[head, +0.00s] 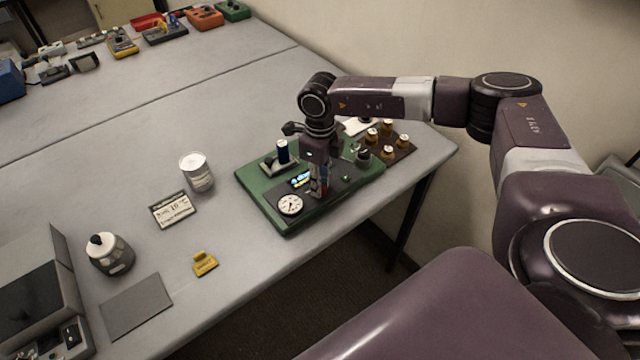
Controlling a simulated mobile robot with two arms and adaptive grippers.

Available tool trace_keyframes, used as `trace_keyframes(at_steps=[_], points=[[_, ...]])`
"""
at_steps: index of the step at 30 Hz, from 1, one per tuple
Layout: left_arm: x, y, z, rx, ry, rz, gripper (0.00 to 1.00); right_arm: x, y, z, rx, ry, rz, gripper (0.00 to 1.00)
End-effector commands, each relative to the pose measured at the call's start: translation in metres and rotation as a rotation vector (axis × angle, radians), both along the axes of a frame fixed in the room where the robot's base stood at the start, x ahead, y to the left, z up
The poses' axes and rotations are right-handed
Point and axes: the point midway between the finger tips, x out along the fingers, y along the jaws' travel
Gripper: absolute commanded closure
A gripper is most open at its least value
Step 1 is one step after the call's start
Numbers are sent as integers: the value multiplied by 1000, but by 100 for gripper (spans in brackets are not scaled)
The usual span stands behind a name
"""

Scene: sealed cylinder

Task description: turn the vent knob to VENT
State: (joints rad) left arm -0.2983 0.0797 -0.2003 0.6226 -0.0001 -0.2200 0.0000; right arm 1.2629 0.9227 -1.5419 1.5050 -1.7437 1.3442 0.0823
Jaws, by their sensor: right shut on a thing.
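A green board (262,207) with a dark panel on top lies near the table's right front edge. The panel carries a white round gauge (290,204) and a small lit display (301,180). My right gripper (319,193) points down onto the panel, just right of the gauge and display. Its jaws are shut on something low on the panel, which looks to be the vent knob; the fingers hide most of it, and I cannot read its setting. A dark blue cylinder (283,152) stands upright on a grey block at the board's back left. My left gripper is not in view.
The table's middle back is clear.

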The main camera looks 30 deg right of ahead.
Motion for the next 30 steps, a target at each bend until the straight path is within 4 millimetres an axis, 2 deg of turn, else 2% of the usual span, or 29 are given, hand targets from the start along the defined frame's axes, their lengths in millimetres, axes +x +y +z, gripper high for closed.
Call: trace_keyframes(at_steps=[30], points=[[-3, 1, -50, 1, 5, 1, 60, 2, -2, 0, 2, -6, -948, 100]])
